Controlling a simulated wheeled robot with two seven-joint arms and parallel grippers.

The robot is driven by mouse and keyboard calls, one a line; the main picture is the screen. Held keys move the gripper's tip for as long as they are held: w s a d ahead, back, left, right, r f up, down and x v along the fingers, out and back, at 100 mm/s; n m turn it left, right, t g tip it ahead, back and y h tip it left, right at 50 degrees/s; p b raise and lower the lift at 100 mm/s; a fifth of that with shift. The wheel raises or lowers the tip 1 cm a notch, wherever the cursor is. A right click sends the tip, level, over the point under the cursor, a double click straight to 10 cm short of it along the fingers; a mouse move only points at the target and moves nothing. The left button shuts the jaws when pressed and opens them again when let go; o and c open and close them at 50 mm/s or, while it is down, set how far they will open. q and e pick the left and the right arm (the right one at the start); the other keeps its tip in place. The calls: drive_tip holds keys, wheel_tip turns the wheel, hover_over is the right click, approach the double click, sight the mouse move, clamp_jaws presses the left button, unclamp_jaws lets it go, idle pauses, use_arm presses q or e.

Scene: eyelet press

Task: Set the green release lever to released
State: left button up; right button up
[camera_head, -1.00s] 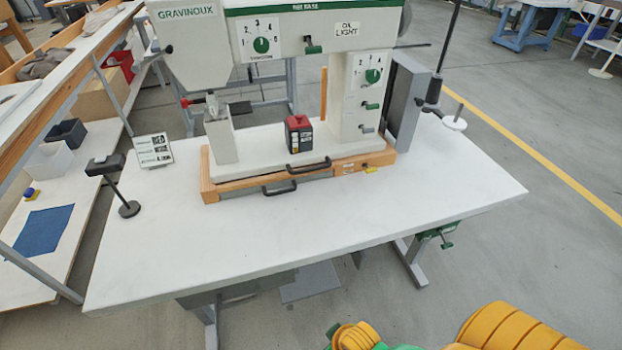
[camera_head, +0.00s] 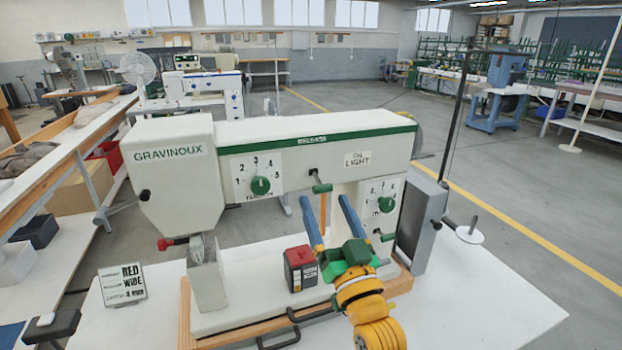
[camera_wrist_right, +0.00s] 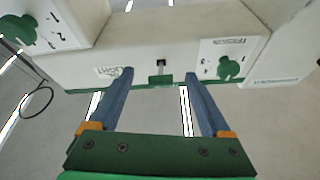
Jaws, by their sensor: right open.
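The green release lever (camera_head: 321,188) is on the front of the white press arm, below a small dark slot and the green stripe. My right gripper (camera_head: 324,199) is open and points up at the press, its blue fingertips just below and either side of the lever. In the right wrist view the lever (camera_wrist_right: 161,80) shows between the two fingertips (camera_wrist_right: 158,74), with gaps on both sides. I see no contact. My left gripper is not in view.
Numbered dials with green knobs (camera_head: 261,186) (camera_head: 386,204) flank the lever. Another green lever (camera_head: 387,237) is at lower right. A red and black can (camera_head: 300,268) stands on the press base. A label card (camera_head: 122,285) stands at left.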

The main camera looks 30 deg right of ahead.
sight(321, 183)
drive_tip(key=p+x, duration=0.1)
drive_tip(key=x, duration=0.1)
drive_tip(key=r+x, duration=0.1)
drive_tip(key=x, duration=0.1)
drive_tip(key=shift+w+r+p, duration=0.1)
drive_tip(key=shift+p, duration=0.25)
drive_tip(key=shift+w, duration=0.1)
drive_tip(key=c, duration=0.4)
drive_tip(key=shift+s, duration=0.25)
drive_tip(key=c, duration=0.8)
drive_tip(key=f+b, duration=0.1)
drive_tip(key=b, duration=0.2)
drive_tip(key=shift+t+b, duration=0.3)
drive_tip(key=shift+t, duration=0.1)
drive_tip(key=shift+c, duration=0.2)
drive_tip(key=shift+w+r, duration=0.1)
drive_tip(key=shift+r, duration=0.25)
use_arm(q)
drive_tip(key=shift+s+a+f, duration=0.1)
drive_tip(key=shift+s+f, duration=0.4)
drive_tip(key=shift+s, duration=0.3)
use_arm(e)
drive_tip(key=o, duration=1.2)
